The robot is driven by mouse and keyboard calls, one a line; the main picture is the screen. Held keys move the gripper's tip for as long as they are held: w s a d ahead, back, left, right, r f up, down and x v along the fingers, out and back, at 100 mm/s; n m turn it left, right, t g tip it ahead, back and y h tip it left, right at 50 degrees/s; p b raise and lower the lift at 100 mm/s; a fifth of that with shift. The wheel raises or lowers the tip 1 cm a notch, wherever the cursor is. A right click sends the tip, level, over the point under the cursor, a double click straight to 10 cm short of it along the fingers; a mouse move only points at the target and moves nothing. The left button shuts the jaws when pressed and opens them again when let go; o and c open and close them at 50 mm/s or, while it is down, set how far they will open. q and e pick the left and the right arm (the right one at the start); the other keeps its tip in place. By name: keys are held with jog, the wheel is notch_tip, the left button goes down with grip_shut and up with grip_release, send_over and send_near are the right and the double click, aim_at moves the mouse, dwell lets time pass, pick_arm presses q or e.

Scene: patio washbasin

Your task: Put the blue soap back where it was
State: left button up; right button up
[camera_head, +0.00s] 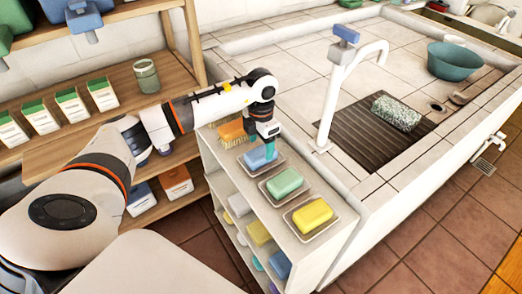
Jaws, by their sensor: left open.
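The blue soap (256,159) lies on a small tray (274,168) on top of the narrow white shelf unit. My left gripper (269,149) points down at the right part of this soap, with its jaws open. I cannot tell whether the fingers touch the soap, and they hide part of it. A green soap (285,183) and a yellow soap (312,215) lie on their own trays in the same row, toward the front. My right gripper is not in view.
An orange item (232,132) lies behind the blue soap's tray. A white tap (333,100) stands right of the shelf unit, beside a dark mat (358,152) with a speckled roll (396,113). A teal bowl (454,62) sits farther back. Wooden shelves (60,145) stand left.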

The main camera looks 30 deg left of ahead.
aim_at(261, 152)
pick_arm(q)
notch_tip(261, 152, up, 8)
jog(key=shift+r, duration=0.25)
dwell(0.5)
